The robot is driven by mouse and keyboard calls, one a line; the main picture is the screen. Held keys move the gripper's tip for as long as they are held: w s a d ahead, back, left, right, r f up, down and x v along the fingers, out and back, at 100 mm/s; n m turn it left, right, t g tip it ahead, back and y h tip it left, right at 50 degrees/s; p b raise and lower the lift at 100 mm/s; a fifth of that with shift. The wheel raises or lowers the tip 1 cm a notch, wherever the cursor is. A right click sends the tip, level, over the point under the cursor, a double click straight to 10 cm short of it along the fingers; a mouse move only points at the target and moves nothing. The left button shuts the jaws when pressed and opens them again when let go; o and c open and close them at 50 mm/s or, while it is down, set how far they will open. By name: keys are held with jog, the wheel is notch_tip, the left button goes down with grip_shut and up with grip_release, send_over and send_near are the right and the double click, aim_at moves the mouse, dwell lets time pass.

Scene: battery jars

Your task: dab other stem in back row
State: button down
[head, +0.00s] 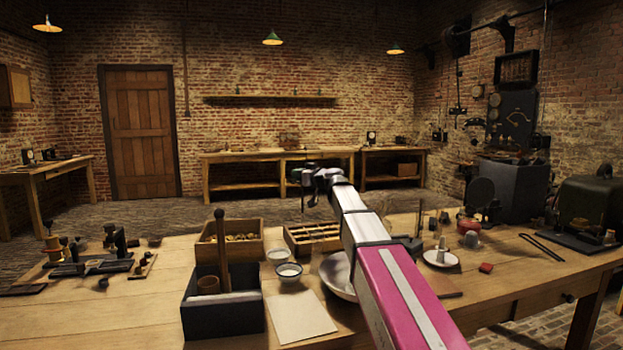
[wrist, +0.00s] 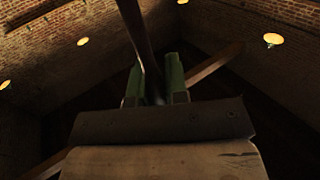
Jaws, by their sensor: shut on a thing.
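My gripper (head: 297,176) is raised above the back of the workbench in the head view, with the arm reaching up from the lower right. In the wrist view its two green fingers (wrist: 155,82) are shut on a dark, slender rod (wrist: 138,38) that runs up between them. The rod's tip is out of the wrist view. A partitioned wooden tray (head: 290,242) stands on the bench below the gripper. I cannot make out any row of stems for certain. A white saucer (head: 429,261) with a small upright cone stands right of my arm.
Two small white bowls (head: 288,273), a wooden box (head: 258,226), a dark open box (head: 222,318) with an upright handle, and a paper sheet (head: 300,317) stand left of my arm. My arm partly hides a large metal bowl (head: 334,277). Bare bench shows at front left.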

jog(key=shift+s+a+f, duration=0.1)
jog(key=shift+f, duration=2.85)
dwell(0.7)
jog(key=shift+r, duration=0.1)
dwell(0.8)
notch_tip(320, 180, up, 5)
jog(key=shift+f, duration=0.1)
dwell(0.8)
dwell(0.4)
